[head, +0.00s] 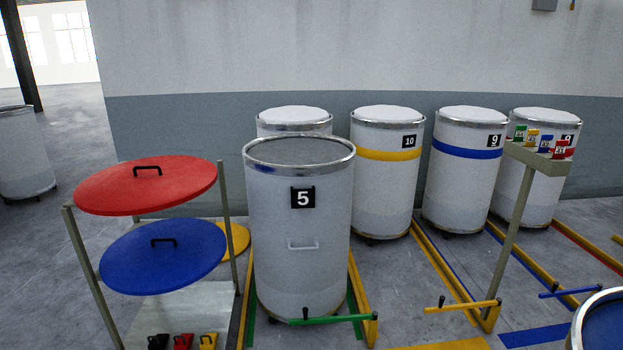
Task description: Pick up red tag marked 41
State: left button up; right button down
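A red tag (561,149) stands at the right end of a small post-mounted shelf (538,160) on the right. Its white label is too small to read surely. A green tag (520,133), a yellow tag (532,137) and a blue tag (546,142) stand in a row to its left on the same shelf. Neither of my grippers shows in the head view.
An open drum marked 5 (300,235) stands in the middle. Drums with 10 (385,190) and 9 (462,185) line the wall. A rack with red (110,190) and blue lids (165,262) stands left. Floor rails and low bars (462,306) lie before the shelf.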

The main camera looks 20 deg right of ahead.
aim_at(559, 148)
jog(key=i+l+z, duration=0.2)
jog(key=i+z, duration=0.65)
jog(key=i, duration=0.15)
jog(key=i+z, duration=0.45)
jog(key=i+j+z, duration=0.4)
jog(key=i, duration=0.15)
